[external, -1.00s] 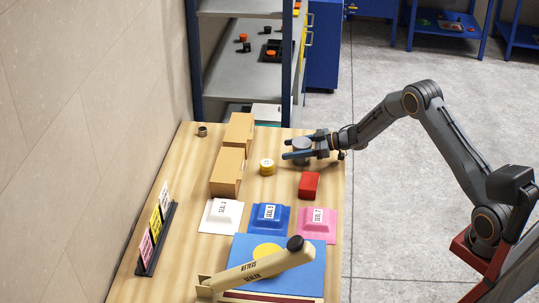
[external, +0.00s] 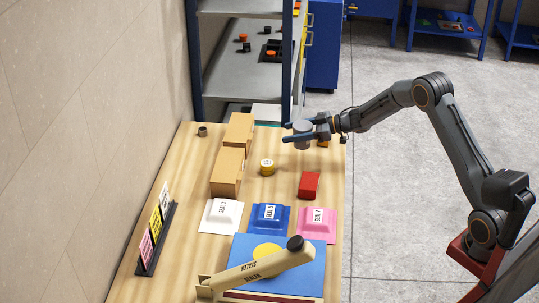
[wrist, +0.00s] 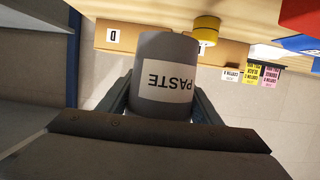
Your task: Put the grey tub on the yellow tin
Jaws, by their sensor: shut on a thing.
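The grey tub (external: 302,140) is held between the fingers of my gripper (external: 300,133), above the far right part of the table. In the wrist view the tub (wrist: 166,75) shows a white label reading PASTE, upside down in the picture, with a finger on each side. The yellow tin (external: 267,167) stands on the table, left of and nearer the camera than the tub, with nothing on it. In the wrist view the tin (wrist: 205,30) shows just beyond the tub. My gripper is shut on the tub.
Two cardboard boxes (external: 227,172) stand left of the tin. A red block (external: 309,185) lies to its right front. A small orange-brown object (external: 323,143) is beside my gripper.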

